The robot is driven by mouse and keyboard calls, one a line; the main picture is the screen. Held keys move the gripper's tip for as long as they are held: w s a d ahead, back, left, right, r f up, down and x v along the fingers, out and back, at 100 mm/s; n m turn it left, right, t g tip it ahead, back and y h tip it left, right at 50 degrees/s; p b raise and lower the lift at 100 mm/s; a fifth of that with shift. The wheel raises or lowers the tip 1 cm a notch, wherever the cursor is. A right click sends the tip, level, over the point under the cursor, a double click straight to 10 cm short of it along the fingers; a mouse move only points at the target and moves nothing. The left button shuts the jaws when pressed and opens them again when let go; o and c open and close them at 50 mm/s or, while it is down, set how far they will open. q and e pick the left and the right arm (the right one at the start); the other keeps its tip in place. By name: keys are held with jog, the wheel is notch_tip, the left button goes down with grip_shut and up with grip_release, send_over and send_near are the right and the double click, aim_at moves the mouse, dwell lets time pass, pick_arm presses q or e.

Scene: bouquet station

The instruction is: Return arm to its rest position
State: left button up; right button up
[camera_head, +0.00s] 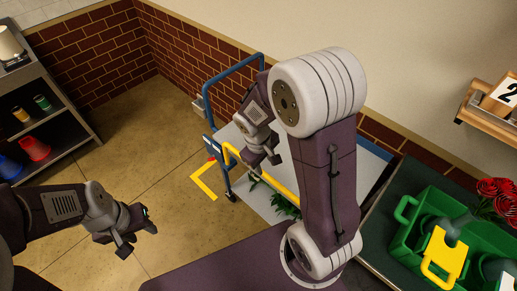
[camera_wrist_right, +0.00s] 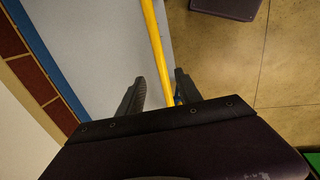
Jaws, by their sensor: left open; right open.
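My right arm (camera_head: 322,165) reaches over a blue-framed cart, its upper link large in the middle of the head view. My right gripper (camera_head: 266,166) is over the cart's grey deck, close to its yellow rail (camera_head: 268,180). In the right wrist view the right gripper's two fingers (camera_wrist_right: 160,90) are apart. The yellow rail (camera_wrist_right: 155,45) shows between and beyond them, and whether they touch it I cannot tell. No object is held. My left gripper (camera_head: 137,238) is open and empty above the tiled floor at lower left.
The cart (camera_head: 229,83) stands by the brick wall. Green leaves (camera_head: 285,206) lie on its deck, partly hidden by my arm. A shelf (camera_head: 65,90) stands at left.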

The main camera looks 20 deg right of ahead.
jog(key=s+a+r+m+y, duration=0.1)
jog(key=s+a+m+y, duration=0.1)
jog(key=s, duration=0.5)
jog(key=a+m, duration=0.1)
jog(key=m, duration=0.1)
jog(key=shift+r+m, duration=0.2)
jog(key=shift+m, duration=0.2)
jog(key=shift+s+a, duration=0.1)
dwell(1.4)
